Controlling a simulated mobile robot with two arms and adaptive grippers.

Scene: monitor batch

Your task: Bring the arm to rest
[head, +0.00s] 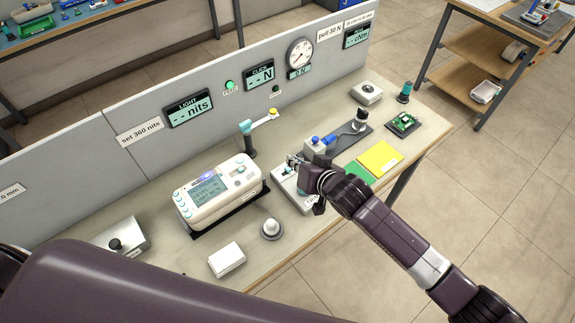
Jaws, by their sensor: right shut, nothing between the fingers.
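My right arm comes in from the lower right. Its dark gripper (294,161) is over the middle of the workbench, shut and empty. It is over or close behind a white device (285,190), which the gripper and wrist partly cover. I cannot tell whether they touch. A large dark link of my own fills the lower left. My left gripper does not show.
A white monitor (243,176) with a lit screen stands left of the gripper. A lamp-like post (249,140), green card (359,173), yellow card (380,157), white box (227,259) and round knob (271,229) are nearby. A grey panel (147,163) runs along the back.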

